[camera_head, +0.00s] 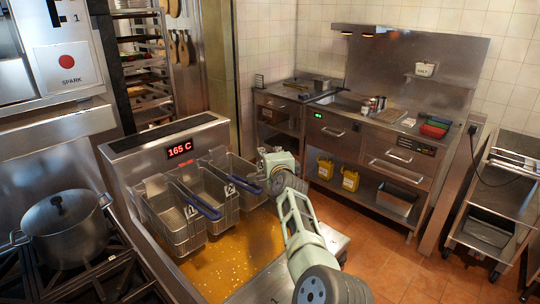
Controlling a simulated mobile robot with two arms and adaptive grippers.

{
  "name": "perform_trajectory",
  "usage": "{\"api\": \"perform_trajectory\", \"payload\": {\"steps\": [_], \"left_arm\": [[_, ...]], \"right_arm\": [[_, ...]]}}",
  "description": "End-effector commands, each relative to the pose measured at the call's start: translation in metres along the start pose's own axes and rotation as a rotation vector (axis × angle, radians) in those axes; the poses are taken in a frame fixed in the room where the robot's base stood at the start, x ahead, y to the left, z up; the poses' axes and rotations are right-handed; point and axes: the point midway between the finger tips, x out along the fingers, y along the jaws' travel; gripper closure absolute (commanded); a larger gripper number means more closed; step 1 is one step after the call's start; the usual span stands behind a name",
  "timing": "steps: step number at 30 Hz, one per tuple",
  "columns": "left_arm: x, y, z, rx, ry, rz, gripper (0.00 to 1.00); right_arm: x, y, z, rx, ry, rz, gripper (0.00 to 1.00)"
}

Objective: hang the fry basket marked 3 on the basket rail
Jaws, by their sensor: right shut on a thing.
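Three wire fry baskets stand side by side at the back of the fryer, over the oil (225,262). The left basket (170,222) and the middle basket (210,192) have blue handles and small white tags. The right basket (238,167) is partly covered by my right arm. My right gripper (268,166) is at this right basket, shut on its handle, which is mostly hidden. I cannot read a 3 on it. The basket rail is not clearly seen; the baskets are close against the fryer's back panel (165,150). My left gripper is not in view.
A large steel pot (64,228) stands on the stove at the left. The fryer display (179,149) reads 165 C. A steel counter (360,125) with drawers is at the back right, and a steel cart (505,190) is at the far right. The tiled floor (400,265) between is clear.

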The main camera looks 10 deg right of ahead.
Motion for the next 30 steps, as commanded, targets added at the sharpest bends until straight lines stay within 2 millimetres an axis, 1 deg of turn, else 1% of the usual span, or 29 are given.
{"api": "perform_trajectory", "payload": {"steps": [10, 11, 18, 24, 25, 30], "left_arm": [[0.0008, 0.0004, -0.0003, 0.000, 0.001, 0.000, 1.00], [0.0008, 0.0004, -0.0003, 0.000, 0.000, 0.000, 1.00], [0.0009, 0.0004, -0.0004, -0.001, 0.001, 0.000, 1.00], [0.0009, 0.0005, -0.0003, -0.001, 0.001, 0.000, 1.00], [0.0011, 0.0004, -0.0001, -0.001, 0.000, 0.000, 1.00], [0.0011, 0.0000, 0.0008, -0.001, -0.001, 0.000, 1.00]], "right_arm": [[0.0002, -0.0023, -0.0011, 0.002, 0.003, -0.007, 1.00], [0.0002, -0.0023, -0.0011, 0.002, 0.003, -0.006, 0.89], [0.0002, -0.0014, -0.0008, 0.001, 0.002, -0.005, 0.68], [0.0001, -0.0005, -0.0005, 0.001, 0.001, -0.003, 0.68], [0.0001, 0.0032, 0.0003, -0.001, -0.001, 0.003, 0.68], [-0.0015, 0.0024, 0.0003, -0.001, 0.000, 0.001, 0.68]]}}
